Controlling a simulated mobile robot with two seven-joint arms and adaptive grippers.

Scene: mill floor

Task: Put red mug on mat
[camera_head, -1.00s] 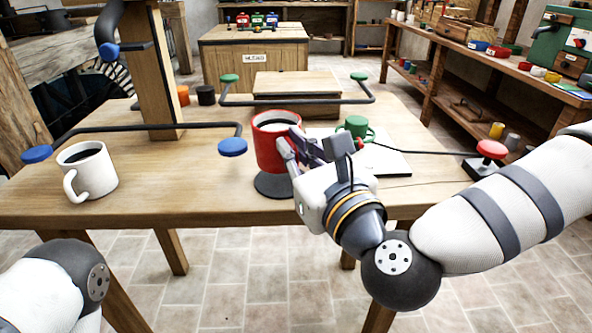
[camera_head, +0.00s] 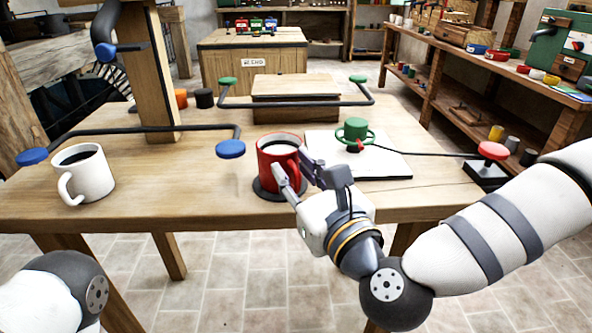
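The red mug (camera_head: 269,158), filled with dark liquid, stands upright on the round black mat (camera_head: 262,192) near the table's front edge. Its handle faces right, toward my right gripper. My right gripper (camera_head: 295,174) is at the handle with its two fingers spread apart, one on each side of it. I cannot tell whether a finger touches the mug. Part of the mat is hidden behind the mug and the gripper. Only a part of my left arm shows at lower left; its gripper is out of view.
A white mug (camera_head: 88,178) stands at the table's left. A red button (camera_head: 491,151) sits at the right. Blue-ended bars (camera_head: 231,148) and a wooden box (camera_head: 296,104) stand behind.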

